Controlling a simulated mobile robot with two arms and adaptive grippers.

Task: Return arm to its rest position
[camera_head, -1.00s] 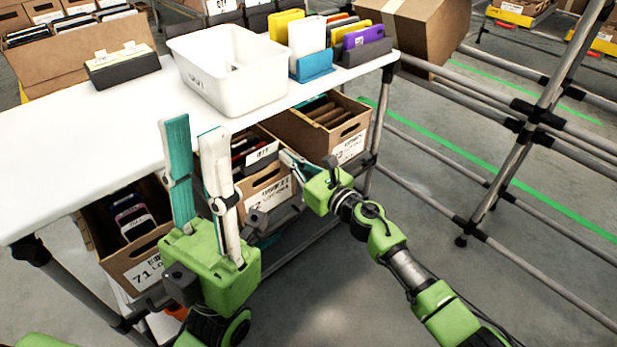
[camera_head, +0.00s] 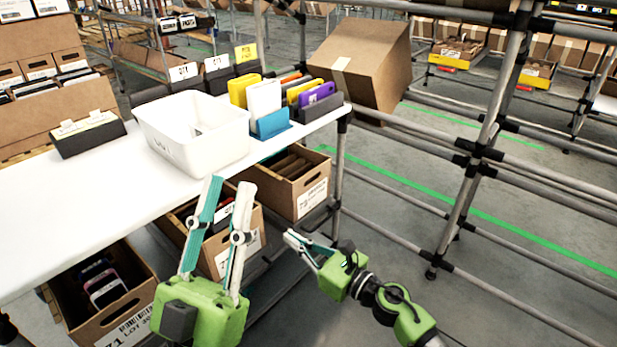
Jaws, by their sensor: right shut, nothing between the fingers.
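My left gripper (camera_head: 228,182) is in front of the table, its two long fingers pointing up and standing apart with nothing between them. My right gripper (camera_head: 288,236) is to its right, pointing left, with its fingers together and empty. It is in front of the lower cartons and apart from them, as far as this view shows. My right arm comes in from the bottom right.
A white table (camera_head: 60,228) bears a white bin (camera_head: 195,148) and upright colored items. Tilted cartons sit below: one at left (camera_head: 132,325), one in the middle (camera_head: 252,238), one at right (camera_head: 308,190). A pipe rack stands at right; floor between is clear.

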